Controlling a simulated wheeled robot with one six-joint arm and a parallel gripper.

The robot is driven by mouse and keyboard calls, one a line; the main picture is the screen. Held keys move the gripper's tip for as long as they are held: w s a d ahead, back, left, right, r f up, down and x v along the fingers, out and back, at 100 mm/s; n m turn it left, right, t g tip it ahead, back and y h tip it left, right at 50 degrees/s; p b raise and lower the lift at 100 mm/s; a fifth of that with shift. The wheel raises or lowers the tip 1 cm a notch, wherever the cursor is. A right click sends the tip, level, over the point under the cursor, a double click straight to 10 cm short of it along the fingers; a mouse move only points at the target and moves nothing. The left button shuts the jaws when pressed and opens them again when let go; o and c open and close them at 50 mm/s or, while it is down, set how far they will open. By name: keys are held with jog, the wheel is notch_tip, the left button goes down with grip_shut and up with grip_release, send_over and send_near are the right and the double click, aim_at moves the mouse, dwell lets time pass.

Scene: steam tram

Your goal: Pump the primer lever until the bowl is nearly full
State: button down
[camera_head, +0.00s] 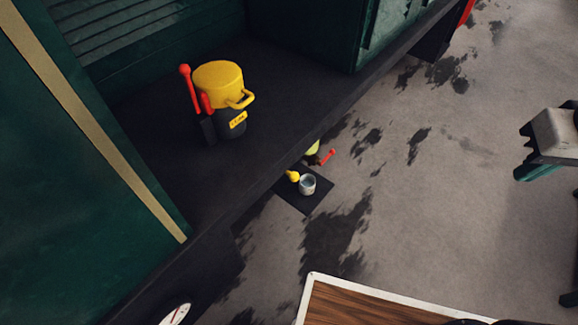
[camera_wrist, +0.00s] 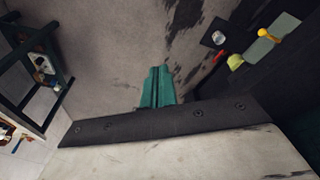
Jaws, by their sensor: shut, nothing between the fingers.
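A small grey metal bowl (camera_head: 307,184) stands on a dark mat (camera_head: 292,204) on the floor below the tram's ledge. Its contents are too small to make out. A red-ended lever (camera_head: 328,156) shows just behind it, beside a yellow-green part (camera_head: 312,147) partly hidden by the ledge. The bowl (camera_wrist: 217,38) and red lever (camera_wrist: 213,56) also show at the upper right in the wrist view. My gripper (camera_head: 528,172) is at the far right, well apart from them. Its teal fingers (camera_wrist: 157,72) are shut and empty.
A yellow pot (camera_head: 219,79) on a dark cylinder, with red-ended levers (camera_head: 186,82) beside it, stands on the dark ledge (camera_head: 145,120). A wooden panel with a white edge (camera_head: 380,305) is at the bottom. Stained open floor (camera_head: 450,200) lies between the bowl and my gripper.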

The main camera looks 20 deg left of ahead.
jog(key=w+a+f+n+t, duration=0.1)
jog(key=w+a+f+n, duration=0.2)
jog(key=w+a+f, duration=0.4)
jog(key=n+t+y, duration=0.1)
jog(key=n+y, duration=0.7)
jog(key=n, duration=0.2)
send_near(282, 167)
jog(key=s+v, duration=0.1)
jog(key=v, duration=0.3)
jog(key=shift+w+a, duration=0.1)
jog(key=shift+f, duration=0.1)
jog(key=shift+t, duration=0.3)
jog(key=x, duration=0.9)
jog(key=shift+w+a+f, duration=0.2)
jog(key=shift+f, duration=0.1)
